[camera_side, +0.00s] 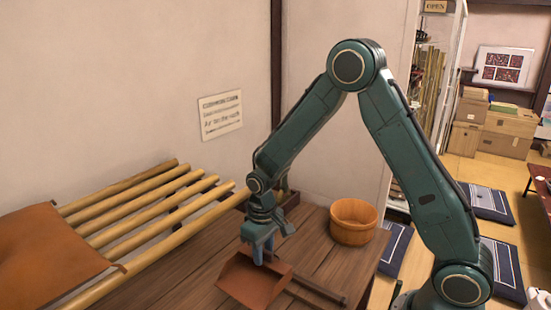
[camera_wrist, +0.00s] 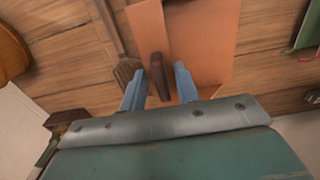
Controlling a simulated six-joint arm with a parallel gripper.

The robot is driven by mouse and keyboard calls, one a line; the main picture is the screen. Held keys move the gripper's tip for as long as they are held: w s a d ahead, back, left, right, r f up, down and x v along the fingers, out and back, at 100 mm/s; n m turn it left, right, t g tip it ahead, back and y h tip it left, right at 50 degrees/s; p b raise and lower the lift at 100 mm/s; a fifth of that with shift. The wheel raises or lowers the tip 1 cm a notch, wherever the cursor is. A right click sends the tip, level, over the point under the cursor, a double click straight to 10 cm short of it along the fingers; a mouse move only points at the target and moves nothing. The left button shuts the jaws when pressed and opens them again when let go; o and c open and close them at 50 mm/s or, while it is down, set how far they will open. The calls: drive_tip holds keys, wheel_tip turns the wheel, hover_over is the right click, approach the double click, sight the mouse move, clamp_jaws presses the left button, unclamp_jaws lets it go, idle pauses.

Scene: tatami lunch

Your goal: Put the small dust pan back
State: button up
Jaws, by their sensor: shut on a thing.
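The small dust pan (camera_side: 252,283) is reddish-brown with a flat, wide tray. It is at the front of the plank table in the side view, and its orange-brown tray (camera_wrist: 205,40) fills the upper middle of the wrist view. My gripper (camera_side: 263,258) points down at the pan's back end. In the wrist view my gripper (camera_wrist: 160,75) has its two blue fingers on either side of the pan's dark brown handle (camera_wrist: 157,68), shut on it. I cannot tell whether the pan touches the table or is just above it.
A brush with a long handle (camera_side: 318,291) lies close beside the pan; its bristles (camera_wrist: 127,70) show near a finger. A wooden tub (camera_side: 353,223) stands at the table's back right. A bamboo slat rack (camera_side: 150,205) with an orange-brown cushion (camera_side: 50,255) is at left.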

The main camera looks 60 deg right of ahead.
drive_tip(key=shift+r, duration=0.1)
drive_tip(key=shift+a+r, duration=0.25)
drive_tip(key=shift+r, duration=0.5)
drive_tip(key=s+a+r+m, duration=0.1)
drive_tip(key=s+a+r, duration=0.15)
drive_tip(key=r, duration=0.85)
drive_tip(key=s+a+r+m, duration=0.1)
drive_tip(key=s+a+r, duration=0.15)
drive_tip(key=r, duration=0.85)
drive_tip(key=w+d+r+n, duration=0.3)
drive_tip(key=w+d, duration=0.2)
drive_tip(key=w, duration=0.5)
drive_tip(key=w+a+f+n, duration=0.1)
drive_tip(key=w+a+n, duration=0.1)
drive_tip(key=w+n, duration=0.4)
drive_tip(key=w+a+n, duration=0.3)
drive_tip(key=w+n, duration=0.3)
drive_tip(key=n, duration=0.3)
drive_tip(key=shift+a+f+n, duration=0.3)
drive_tip(key=shift+a+f, duration=0.05)
drive_tip(key=shift+f, duration=0.2)
drive_tip(key=shift+f, duration=1.05)
